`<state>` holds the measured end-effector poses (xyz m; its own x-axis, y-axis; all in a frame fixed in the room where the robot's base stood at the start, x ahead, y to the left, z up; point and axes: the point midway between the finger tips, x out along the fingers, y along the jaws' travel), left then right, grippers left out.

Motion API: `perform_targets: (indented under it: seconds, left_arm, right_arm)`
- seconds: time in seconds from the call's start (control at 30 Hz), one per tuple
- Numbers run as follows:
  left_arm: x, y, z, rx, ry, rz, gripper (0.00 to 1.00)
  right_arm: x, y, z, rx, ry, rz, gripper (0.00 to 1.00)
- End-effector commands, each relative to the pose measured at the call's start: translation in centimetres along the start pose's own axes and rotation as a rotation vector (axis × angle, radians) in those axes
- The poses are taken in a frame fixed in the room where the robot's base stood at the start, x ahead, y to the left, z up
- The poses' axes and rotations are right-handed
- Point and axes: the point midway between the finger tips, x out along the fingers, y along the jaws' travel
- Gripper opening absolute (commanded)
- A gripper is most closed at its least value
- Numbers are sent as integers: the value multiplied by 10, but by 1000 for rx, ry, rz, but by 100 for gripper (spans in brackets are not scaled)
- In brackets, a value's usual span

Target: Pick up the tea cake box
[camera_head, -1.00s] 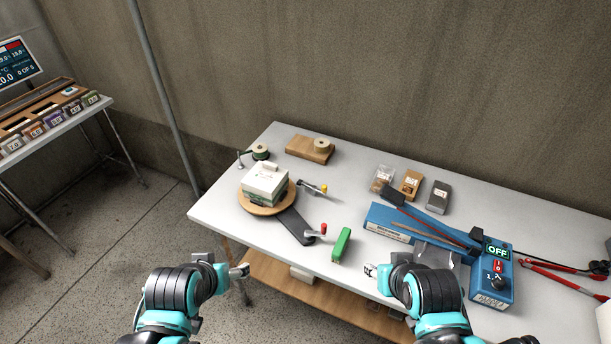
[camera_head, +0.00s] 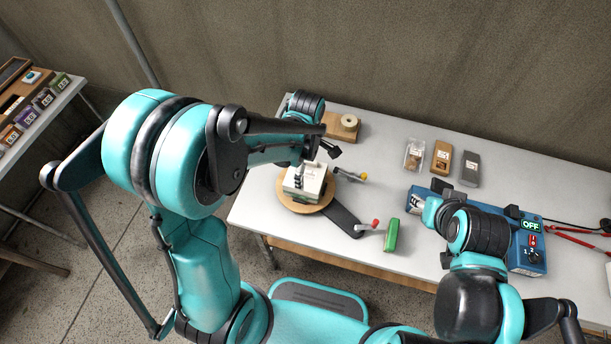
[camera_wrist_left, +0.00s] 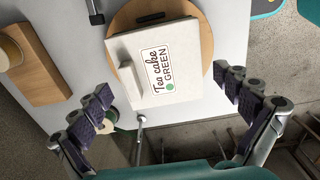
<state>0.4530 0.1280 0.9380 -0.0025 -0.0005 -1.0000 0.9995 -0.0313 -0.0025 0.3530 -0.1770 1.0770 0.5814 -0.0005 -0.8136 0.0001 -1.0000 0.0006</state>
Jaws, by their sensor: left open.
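The tea cake box (camera_head: 305,183) is a pale square box on a round wooden turntable (camera_head: 287,204). The left wrist view shows its top with a "Tea cake GREEN" label (camera_wrist_left: 158,72). My left gripper (camera_head: 317,165) is over the box and partly covers it in the head view. In the left wrist view its open fingers (camera_wrist_left: 166,88) stand apart on either side of the box, with nothing between them gripped. My right arm is over the blue sealer; its gripper (camera_head: 418,207) is largely hidden, so its jaws cannot be judged.
A red-knobbed lever (camera_head: 374,224) and a green block (camera_head: 391,235) are right of the turntable. A wooden block with a roll (camera_head: 345,123) stands behind. Several small packets, including a brown one (camera_head: 441,157), stand near the wall. The blue sealer (camera_head: 526,257) reads OFF.

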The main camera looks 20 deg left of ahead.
Motion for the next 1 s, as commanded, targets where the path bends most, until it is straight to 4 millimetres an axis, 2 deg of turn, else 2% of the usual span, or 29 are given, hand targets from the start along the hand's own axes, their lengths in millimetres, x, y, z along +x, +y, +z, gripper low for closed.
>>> perform_targets:
  seconds: [0.03,0.23,0.5,0.73,0.83,0.87,1.0]
  left_arm:
    - [9,0,0,0,0,0,100]
    - [27,1,-1,1,0,1,100]
    - [66,2,-3,2,-1,2,100]
    - [66,2,-3,3,-2,3,100]
    - [65,2,-3,3,-2,3,74]
    - [65,2,-3,3,-2,2,69]
    - [65,2,-3,3,-2,2,69]
  right_arm:
    - [4,0,3,0,0,0,40]
    - [10,0,7,0,0,0,40]
    - [23,0,17,0,0,0,40]
    - [22,0,16,0,0,0,40]
    - [22,0,16,0,0,0,40]
    - [22,0,16,0,0,0,40]
    - [22,0,16,0,0,0,40]
